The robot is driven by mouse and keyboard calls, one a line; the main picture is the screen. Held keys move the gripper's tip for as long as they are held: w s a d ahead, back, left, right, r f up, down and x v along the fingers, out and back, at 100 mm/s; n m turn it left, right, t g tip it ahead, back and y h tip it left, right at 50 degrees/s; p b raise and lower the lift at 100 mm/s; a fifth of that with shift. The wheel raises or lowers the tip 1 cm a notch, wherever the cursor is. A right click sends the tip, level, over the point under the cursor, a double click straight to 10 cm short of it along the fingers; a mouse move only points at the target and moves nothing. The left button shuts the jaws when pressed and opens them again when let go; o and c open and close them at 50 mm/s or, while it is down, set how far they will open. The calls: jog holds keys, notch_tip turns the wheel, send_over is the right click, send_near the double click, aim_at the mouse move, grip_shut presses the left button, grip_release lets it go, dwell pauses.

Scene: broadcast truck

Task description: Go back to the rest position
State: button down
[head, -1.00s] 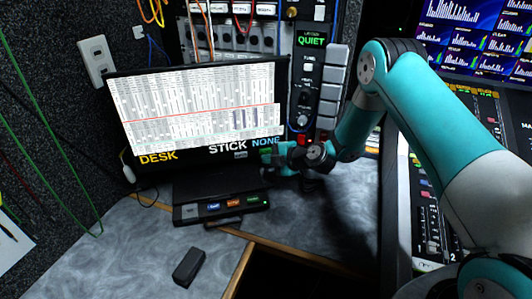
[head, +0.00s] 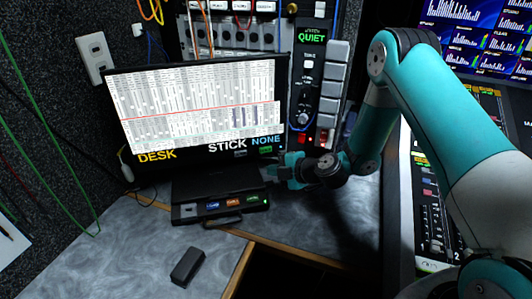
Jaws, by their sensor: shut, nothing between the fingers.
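My gripper (head: 272,173) is at the end of the teal arm in the head view, just right of the monitor's lower right corner. It points left and is shut and empty. It is above the right end of the black button box (head: 220,206), apart from the small black object on the desk. The fingertips are small and dark here.
The monitor (head: 195,108) stands behind the button box. A small black block (head: 187,266) lies on the grey desk (head: 130,240). A rack panel with a knob (head: 303,118) stands behind the arm. A mixing console (head: 432,205) is at the right. The desk's front left is clear.

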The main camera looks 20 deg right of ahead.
jog(key=shift+r, duration=0.1)
jog(key=s+a+r+m+g+p, duration=0.1)
jog(key=s+a+r+m+g, duration=0.2)
jog(key=s+r, duration=0.45)
jog(key=s+a+r+m+g+p, duration=0.1)
jog(key=s+a+r+g, duration=0.4)
jog(key=r, duration=0.6)
jog(key=s+d+r+m+g+h+p, duration=0.1)
jog(key=s+r+m, duration=0.3)
jog(key=s, duration=0.5)
jog(key=s+d+r+m+g+h+p, duration=0.1)
jog(key=s+r+m, duration=0.4)
jog(key=s, duration=0.5)
jog(key=shift+s+d+r+m+h, duration=0.15)
jog(key=shift+d+r+m+h, duration=0.2)
jog(key=shift+d+h, duration=0.45)
jog(key=shift+a, duration=0.15)
